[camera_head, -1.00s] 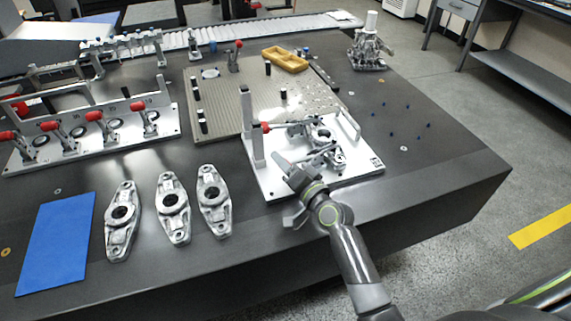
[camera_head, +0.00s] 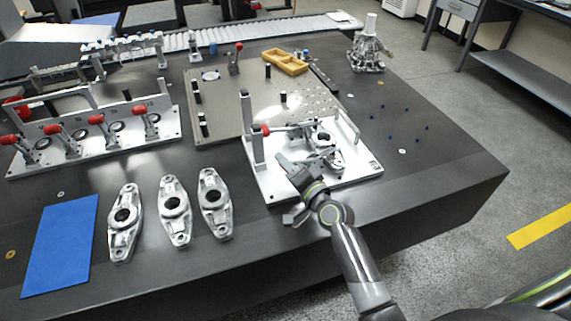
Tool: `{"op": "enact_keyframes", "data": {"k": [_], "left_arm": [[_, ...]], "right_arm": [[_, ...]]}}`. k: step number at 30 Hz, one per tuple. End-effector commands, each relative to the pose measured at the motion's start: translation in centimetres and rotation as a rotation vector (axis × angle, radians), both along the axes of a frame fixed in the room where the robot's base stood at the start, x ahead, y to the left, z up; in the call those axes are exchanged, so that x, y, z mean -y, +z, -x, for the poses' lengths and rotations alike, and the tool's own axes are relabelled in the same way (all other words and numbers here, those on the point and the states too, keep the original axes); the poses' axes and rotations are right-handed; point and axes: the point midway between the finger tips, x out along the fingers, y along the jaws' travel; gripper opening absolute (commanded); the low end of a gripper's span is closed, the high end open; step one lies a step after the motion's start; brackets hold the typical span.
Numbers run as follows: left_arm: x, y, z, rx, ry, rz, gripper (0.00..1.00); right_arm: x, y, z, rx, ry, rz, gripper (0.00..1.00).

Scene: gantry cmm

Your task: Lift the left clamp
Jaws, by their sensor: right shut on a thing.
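A white fixture plate (camera_head: 350,172) on the dark table carries a metal workpiece (camera_head: 322,140) and two toggle clamps. The far clamp has a red handle (camera_head: 265,130) pointing left, with its bar lying toward the workpiece. The near clamp (camera_head: 318,160) lies low on the near side of the workpiece; its handle end is hidden at my gripper. My right gripper (camera_head: 284,164) is over the plate's near left part, shut on the near clamp's handle. The pictures do not label which clamp is left. My left gripper is not in view.
Several metal castings (camera_head: 176,210) lie left of the plate, and a blue mat (camera_head: 60,245) lies farther left. A second fixture (camera_head: 100,142) with red-handled clamps stands at the left. The table's right side is mostly clear.

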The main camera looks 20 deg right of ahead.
Motion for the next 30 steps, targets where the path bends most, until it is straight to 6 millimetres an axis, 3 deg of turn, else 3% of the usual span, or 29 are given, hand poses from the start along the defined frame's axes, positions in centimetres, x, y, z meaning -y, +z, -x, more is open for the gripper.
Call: {"op": "enact_keyframes", "data": {"k": [1,12,30], "left_arm": [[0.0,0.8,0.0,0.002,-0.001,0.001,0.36],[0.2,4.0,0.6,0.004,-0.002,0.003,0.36],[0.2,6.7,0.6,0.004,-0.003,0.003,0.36]], "right_arm": [[0.2,1.5,-0.2,0.005,-0.003,-0.029,0.0],[1.8,4.2,-0.7,-0.093,-0.004,-0.354,0.0],[5.0,6.1,-1.7,-0.228,-0.003,-0.797,0.0]]}}
